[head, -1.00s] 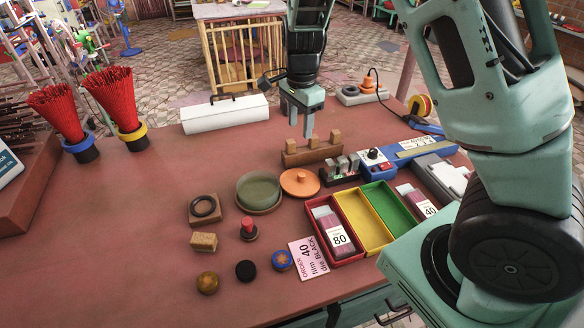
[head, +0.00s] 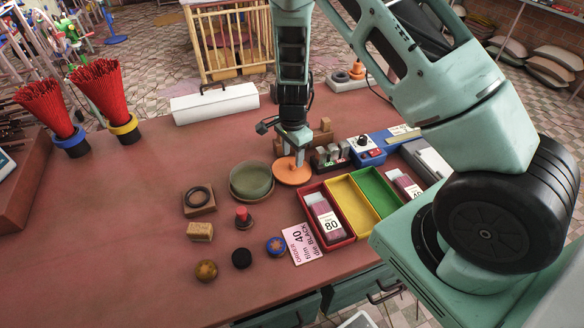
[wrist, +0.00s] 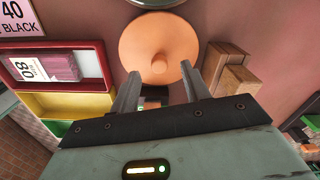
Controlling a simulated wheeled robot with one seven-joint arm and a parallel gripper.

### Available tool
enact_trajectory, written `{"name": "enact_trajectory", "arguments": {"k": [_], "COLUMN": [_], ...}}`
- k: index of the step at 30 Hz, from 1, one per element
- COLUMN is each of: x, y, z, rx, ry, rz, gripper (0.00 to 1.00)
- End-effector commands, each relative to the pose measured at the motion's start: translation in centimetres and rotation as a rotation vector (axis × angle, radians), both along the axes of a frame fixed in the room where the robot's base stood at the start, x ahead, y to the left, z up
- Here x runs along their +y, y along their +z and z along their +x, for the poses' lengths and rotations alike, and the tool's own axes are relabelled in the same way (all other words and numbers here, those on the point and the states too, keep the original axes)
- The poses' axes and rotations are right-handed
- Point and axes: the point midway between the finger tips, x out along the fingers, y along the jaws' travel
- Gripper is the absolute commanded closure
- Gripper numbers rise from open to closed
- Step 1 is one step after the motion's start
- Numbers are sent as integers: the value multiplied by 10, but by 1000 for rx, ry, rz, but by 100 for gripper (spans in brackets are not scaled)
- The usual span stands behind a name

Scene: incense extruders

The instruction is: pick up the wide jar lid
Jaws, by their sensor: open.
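My gripper (head: 297,162) is open and hangs pointing down over the lid's right part. In the wrist view its two fingers (wrist: 158,84) are spread below the knob, with nothing between them. Whether the fingertips touch the lid cannot be told.
Red, yellow and green trays (head: 351,204) lie to the right front. The table's left middle is clear.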

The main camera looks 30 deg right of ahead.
Motion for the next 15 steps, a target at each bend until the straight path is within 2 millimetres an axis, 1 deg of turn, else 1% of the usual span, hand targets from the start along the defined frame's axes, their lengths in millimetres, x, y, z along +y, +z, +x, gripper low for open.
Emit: {"name": "enact_trajectory", "arguments": {"k": [3, 6, 9, 15], "x": [-3, -2, -2, -2], "y": [-16, -26, -30, -31], "z": [-2, -1, -1, -1], "rx": [3, 1, 0, -1], "ry": [-3, -1, -1, 0], "rz": [1, 0, 1, 1], "gripper": [53, 53, 53, 53]}}
